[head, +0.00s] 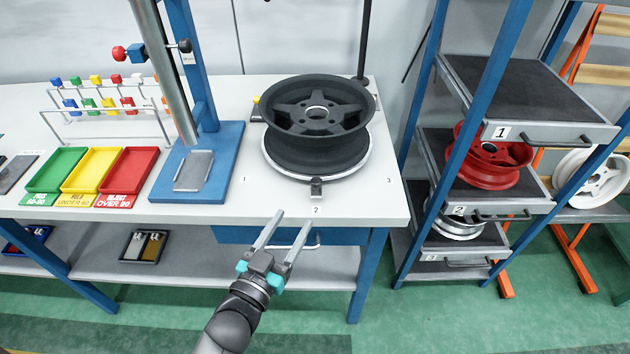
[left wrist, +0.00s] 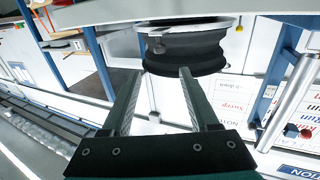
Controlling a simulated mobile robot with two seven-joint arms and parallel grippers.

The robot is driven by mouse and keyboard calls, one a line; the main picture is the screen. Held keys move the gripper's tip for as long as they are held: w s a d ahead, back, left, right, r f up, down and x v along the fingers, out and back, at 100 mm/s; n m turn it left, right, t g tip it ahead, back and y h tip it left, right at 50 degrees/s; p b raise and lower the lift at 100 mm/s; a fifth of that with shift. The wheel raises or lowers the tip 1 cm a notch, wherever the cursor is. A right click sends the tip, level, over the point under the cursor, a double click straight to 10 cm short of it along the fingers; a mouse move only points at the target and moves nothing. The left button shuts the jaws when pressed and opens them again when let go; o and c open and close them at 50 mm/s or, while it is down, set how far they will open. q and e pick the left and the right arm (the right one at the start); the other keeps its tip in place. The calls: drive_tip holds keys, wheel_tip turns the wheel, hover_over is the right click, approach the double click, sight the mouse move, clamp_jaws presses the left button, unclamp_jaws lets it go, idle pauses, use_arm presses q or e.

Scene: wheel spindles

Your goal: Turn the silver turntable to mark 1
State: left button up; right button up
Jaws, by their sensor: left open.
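The silver turntable (head: 355,172) sits on the white bench under a black wheel (head: 317,112). Its dark tab (head: 316,188) sticks out at the front, in line with mark 2 (head: 316,210). Mark 1 (head: 243,179) is to the left on the bench top, and mark 3 (head: 389,180) to the right. My left gripper (head: 293,218) is open and empty at the bench's front edge, in front of the tab and apart from it. In the left wrist view, the turntable (left wrist: 205,23) and wheel (left wrist: 185,58) show beyond the open fingers (left wrist: 160,74). My right gripper is not in view.
A blue press stand (head: 222,160) stands left of the turntable. Green, yellow and red trays (head: 128,178) lie farther left. A blue-posted rack with a red wheel (head: 490,160) stands close to the bench's right. The bench top around the marks is clear.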

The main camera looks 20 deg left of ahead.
sight(314, 185)
use_arm(q)
drive_tip(key=w, duration=0.4)
drive_tip(key=w+d, duration=0.1)
drive_tip(key=w, duration=0.3)
drive_tip(key=w+b, duration=0.1)
drive_tip(key=w, duration=0.4)
drive_tip(key=shift+d, duration=0.25)
clamp_jaws()
idle(1.0)
